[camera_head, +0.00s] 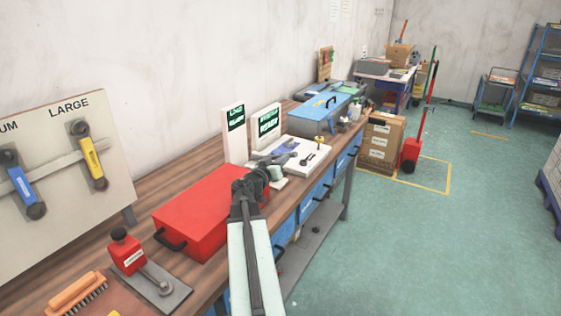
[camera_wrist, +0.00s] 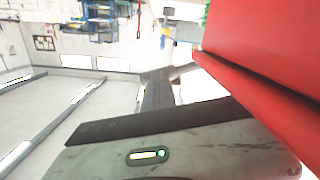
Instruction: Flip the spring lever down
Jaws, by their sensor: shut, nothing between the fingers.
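No part is plainly marked as the spring lever. A red block with a black knob (camera_head: 127,252) stands on a grey plate at the front left, with a metal rod and round end (camera_head: 164,287) beside it. A white machine block (camera_head: 303,152) with small dark and blue-grey parts on top lies past the red box. My gripper (camera_head: 264,172) is shut and empty, above the far right end of the red box and short of the white block. In the wrist view a red surface (camera_wrist: 270,60) fills the upper right, close to the camera; the lever cannot be made out there.
A closed red box (camera_head: 195,215) lies on the wooden bench. Two small screens (camera_head: 235,120) stand behind the white block. A blue toolbox (camera_head: 322,112) is farther back. A panel with blue and yellow handles (camera_head: 60,180) stands at left.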

